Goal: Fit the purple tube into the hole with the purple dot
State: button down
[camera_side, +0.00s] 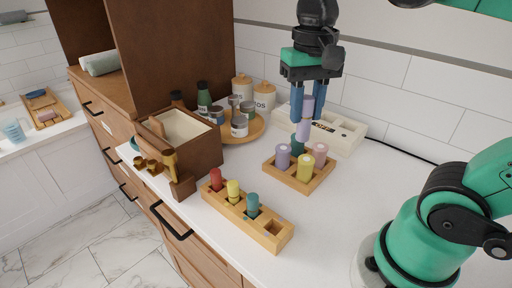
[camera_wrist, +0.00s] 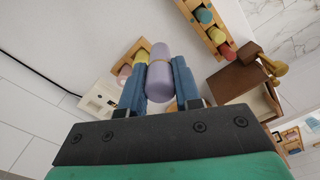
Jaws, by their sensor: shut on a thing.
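My gripper (camera_side: 304,118) is shut on a light purple tube (camera_side: 303,128), held upright above the square wooden tray (camera_side: 291,184). In the wrist view the tube (camera_wrist: 160,76) sits between the blue fingers (camera_wrist: 158,90). The long wooden rack (camera_side: 236,218) stands nearer the camera, holding a red tube (camera_side: 215,179), a yellow tube (camera_side: 233,191) and a teal tube (camera_side: 252,205). A hole (camera_side: 275,229) at its right end is empty. I cannot make out a purple dot on the rack.
The tray holds another purple tube (camera_side: 283,158), a yellow tube (camera_side: 305,169), a pink tube (camera_side: 320,155) and a teal tube (camera_side: 298,145). A cream box (camera_side: 345,132) stands behind. A brown box (camera_side: 200,152) and a tray of jars (camera_side: 228,134) stand left. Counter right of the rack is clear.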

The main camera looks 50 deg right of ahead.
jog(key=shift+r, duration=0.45)
jog(key=shift+a+r, duration=0.25)
jog(key=shift+a, duration=0.05)
jog(key=a+r+n, duration=0.1)
jog(key=a+n, duration=0.3)
jog(key=a, duration=0.2)
send_near(275, 217)
jog(key=f, duration=0.2)
jog(key=s+a+f, duration=0.1)
jog(key=f, duration=0.4)
jog(key=shift+s+a, duration=0.15)
jog(key=shift+a, duration=0.25)
jog(key=c, duration=0.6)
grip_release()
